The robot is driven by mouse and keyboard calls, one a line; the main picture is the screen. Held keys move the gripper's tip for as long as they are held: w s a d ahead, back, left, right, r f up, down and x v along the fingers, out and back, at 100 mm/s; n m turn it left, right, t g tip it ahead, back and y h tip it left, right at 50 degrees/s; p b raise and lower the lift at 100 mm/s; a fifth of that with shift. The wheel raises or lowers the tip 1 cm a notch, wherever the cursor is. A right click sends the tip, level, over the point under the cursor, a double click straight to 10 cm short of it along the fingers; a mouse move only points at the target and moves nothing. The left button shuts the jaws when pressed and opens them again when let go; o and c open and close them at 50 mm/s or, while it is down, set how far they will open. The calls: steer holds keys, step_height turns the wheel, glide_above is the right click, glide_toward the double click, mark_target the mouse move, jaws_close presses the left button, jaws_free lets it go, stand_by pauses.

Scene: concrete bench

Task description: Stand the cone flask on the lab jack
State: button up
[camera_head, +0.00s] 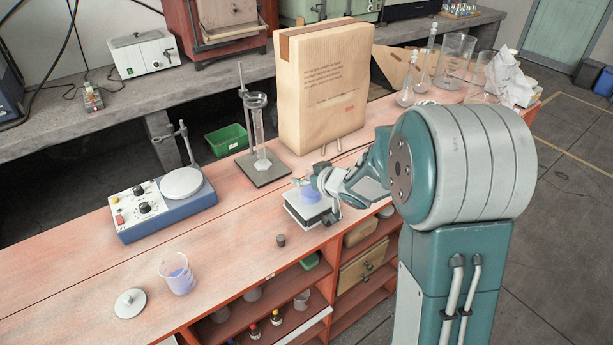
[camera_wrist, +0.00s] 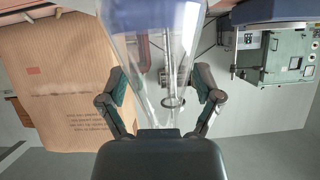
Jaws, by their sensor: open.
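The cone flask (camera_head: 310,194) is clear glass with blue-violet liquid in its base. In the head view it appears upright on the top plate of the lab jack (camera_head: 306,213), near the bench's front edge. My gripper (camera_head: 328,186) is beside the flask and partly hides it. In the wrist view, the flask (camera_wrist: 158,50) rises between the two fingers of my gripper (camera_wrist: 163,88), its liquid at the picture's top. The fingers are spread on either side of the neck, with gaps visible. The jack is not clearly visible in the wrist view.
A tall paper-coloured box (camera_head: 325,90) stands behind the jack. A stand with a glass cylinder (camera_head: 258,130) is at its left. Glassware (camera_head: 455,65) fills the far right.

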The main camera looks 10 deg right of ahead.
steer(key=s+d+r+m+h, duration=0.2)
steer(key=s+d+r+h, duration=0.2)
steer(key=s+r, duration=0.35)
steer(key=s+d+r+m+h, duration=0.2)
steer(key=s+d+r+h, duration=0.3)
steer(key=s, duration=0.3)
steer(key=s+a+g+y, duration=0.1)
steer(key=s+a+g, duration=0.2)
steer(key=s, duration=0.5)
steer(key=s+a+g+y, duration=0.2)
steer(key=s+a, duration=0.3)
steer(key=s, duration=0.4)
steer(key=shift+a+f+g+y, duration=0.2)
steer(key=shift+f+g+y, duration=0.1)
steer(key=shift+f+g, duration=0.1)
